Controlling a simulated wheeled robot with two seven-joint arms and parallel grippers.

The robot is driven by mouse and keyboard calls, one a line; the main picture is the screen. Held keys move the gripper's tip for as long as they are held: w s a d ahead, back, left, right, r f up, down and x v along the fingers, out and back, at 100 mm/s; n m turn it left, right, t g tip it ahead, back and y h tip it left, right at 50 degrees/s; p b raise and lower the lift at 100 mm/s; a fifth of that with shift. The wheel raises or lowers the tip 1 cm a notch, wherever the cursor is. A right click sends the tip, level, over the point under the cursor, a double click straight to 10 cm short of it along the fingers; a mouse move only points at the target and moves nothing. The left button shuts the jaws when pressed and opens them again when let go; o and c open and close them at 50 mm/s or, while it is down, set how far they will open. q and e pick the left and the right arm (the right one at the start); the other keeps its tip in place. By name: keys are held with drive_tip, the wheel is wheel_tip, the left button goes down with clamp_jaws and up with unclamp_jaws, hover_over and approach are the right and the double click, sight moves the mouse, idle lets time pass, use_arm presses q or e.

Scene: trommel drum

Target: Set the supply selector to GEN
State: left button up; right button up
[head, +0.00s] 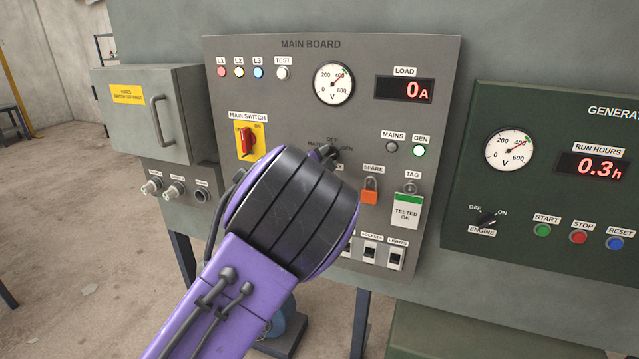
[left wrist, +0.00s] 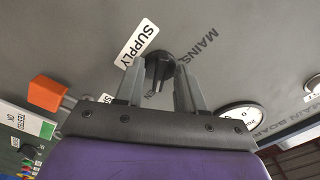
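The supply selector is a black round knob (left wrist: 159,68) on the grey main board (head: 300,80), with the white SUPPLY label (left wrist: 138,43) beside it and the MAINS lettering on the other side in the left wrist view. My left gripper (left wrist: 158,80) is open, one finger on each side of the knob, with a visible gap to at least one side. I cannot tell whether either finger touches it. In the head view my left wrist hides most of the selector; the OFF, MAINS and GEN lettering shows around the fingertips (head: 327,153). The knob's pointing direction is unclear. My right gripper is out of view.
An orange padlock (head: 370,190) and a TESTED OK tag (head: 406,212) hang right of the selector. The red-and-yellow main switch (head: 247,140) is left of it. The GEN lamp (head: 419,150) is lit; the MAINS lamp (head: 391,146) is dark. Small switches (head: 396,257) lie below.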

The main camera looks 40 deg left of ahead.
use_arm(q)
drive_tip(key=shift+r, duration=0.1)
drive_tip(key=n+p, duration=0.2)
drive_tip(key=r+n+p, duration=0.1)
drive_tip(key=n+p, duration=0.1)
drive_tip(key=p, duration=0.1)
drive_tip(key=shift+n, duration=0.4)
drive_tip(key=n+p, duration=0.3)
drive_tip(key=n, duration=0.2)
drive_tip(key=shift+f+n, duration=0.1)
drive_tip(key=shift+n, duration=0.2)
drive_tip(key=shift+s+f+n+p, duration=0.1)
drive_tip(key=shift+f+n+p, duration=0.1)
drive_tip(key=shift+n, duration=0.35)
drive_tip(key=shift+s+f+n+p, duration=0.1)
drive_tip(key=shift+n+p, duration=0.1)
drive_tip(key=shift+n, duration=0.35)
drive_tip(key=d+b+v, duration=0.1)
drive_tip(key=b+v, duration=0.4)
drive_tip(key=v, duration=0.5)
drive_tip(key=s+d+f+n+g+b, duration=0.1)
drive_tip(key=s+f, duration=0.5)
drive_tip(key=f, duration=0.9)
drive_tip(key=s+d+f+g+b, duration=0.1)
drive_tip(key=s+d+f+g, duration=0.2)
drive_tip(key=f, duration=1.3)
drive_tip(key=s+g, duration=0.3)
drive_tip(key=shift+d+f+n, duration=0.2)
drive_tip(key=shift+f+n, duration=0.1)
drive_tip(key=shift+n, duration=0.1)
